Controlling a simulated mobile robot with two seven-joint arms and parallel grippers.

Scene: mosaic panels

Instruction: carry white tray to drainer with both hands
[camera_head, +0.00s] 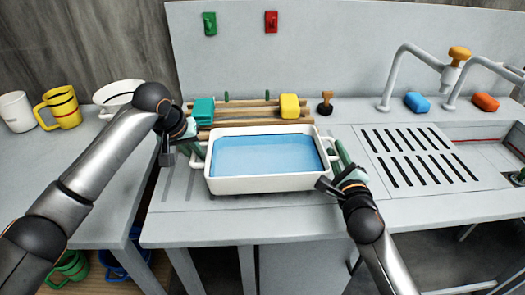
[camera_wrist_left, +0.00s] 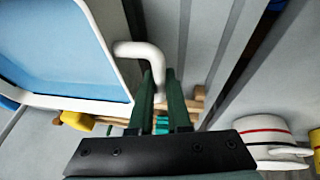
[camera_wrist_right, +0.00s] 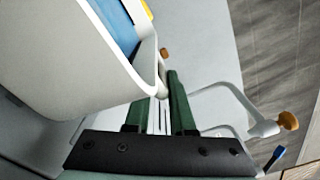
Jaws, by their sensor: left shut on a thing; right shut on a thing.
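The white tray (camera_head: 262,184) with a blue interior is at the middle of the counter, level, in front of the wooden rack. I cannot tell whether its base touches the counter. My left gripper (camera_head: 191,138) is shut on its left handle; the left wrist view shows the white handle (camera_wrist_left: 150,52) between the fingers (camera_wrist_left: 160,95). My right gripper (camera_head: 338,160) is shut at its right handle, mostly hidden in the right wrist view, where the tray wall (camera_wrist_right: 75,60) is beside the fingers (camera_wrist_right: 158,100). The slotted drainer (camera_head: 415,155) is to the right of the tray.
The wooden rack (camera_head: 240,112) behind holds a teal block (camera_head: 203,110) and a yellow block (camera_head: 290,106). A wooden-handled stamp (camera_head: 326,103) stands beside it. Faucets (camera_head: 405,62) rise behind the drainer. Mugs (camera_head: 60,107) and a bowl (camera_head: 117,95) stand on the left table. The drainer surface is clear.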

